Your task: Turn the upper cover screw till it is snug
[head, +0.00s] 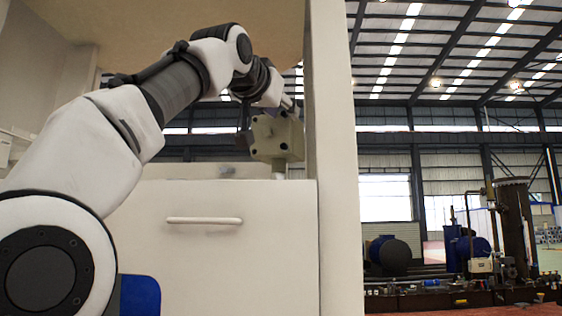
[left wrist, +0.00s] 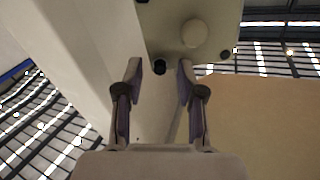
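A beige block-shaped dispenser body (head: 277,140) stands above the white cabinet, with dark round spots on its faces. In the left wrist view its cover face (left wrist: 178,20) shows a round pale boss (left wrist: 195,33) and dark round screw heads or holes near its edges. One dark screw head (left wrist: 160,67) lies at the cover's edge, in line with the gap between the fingers of my left gripper (left wrist: 160,68). The fingers are apart with nothing clearly between them; contact with the screw cannot be told. In the head view the fingertips are unclear beside the body. My right gripper is not visible.
The white cabinet (head: 230,260) with a bar handle (head: 204,220) is below the body. A tall pale post (head: 335,150) stands just right of it, and a tan panel (head: 200,15) hangs above. Factory machinery (head: 490,240) is far behind at right.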

